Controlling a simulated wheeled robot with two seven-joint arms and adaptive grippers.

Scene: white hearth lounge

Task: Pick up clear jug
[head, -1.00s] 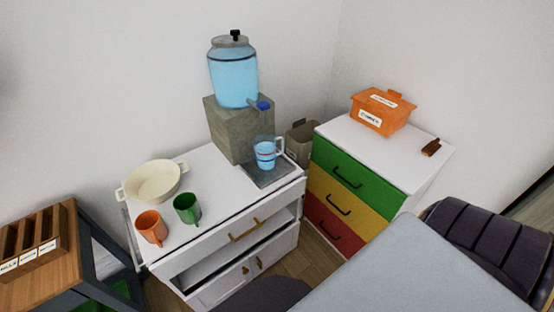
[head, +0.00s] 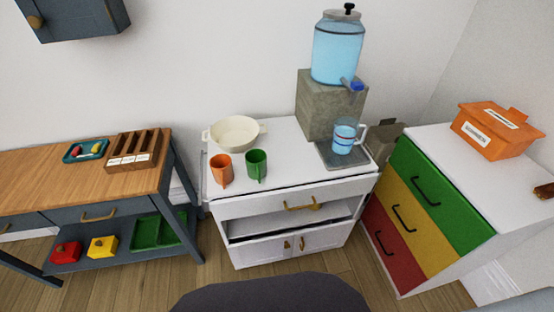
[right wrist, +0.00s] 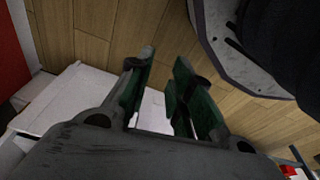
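The clear jug (head: 344,140) holds blue liquid and has a handle on its right side. It stands upright on a grey tray (head: 327,156) at the right of the white cabinet top, below the blue tap (head: 356,86) of a drink dispenser. My right gripper (right wrist: 168,75) shows in the right wrist view with its two green-lined fingers apart and nothing between them. It is over the floor, away from the jug. My left gripper is not in view.
The dispenser (head: 338,50) sits on a stone block (head: 318,105). An orange mug (head: 221,168), a green mug (head: 257,163) and a cream bowl (head: 235,131) stand on the cabinet's left. A coloured drawer unit (head: 425,195) stands to the right.

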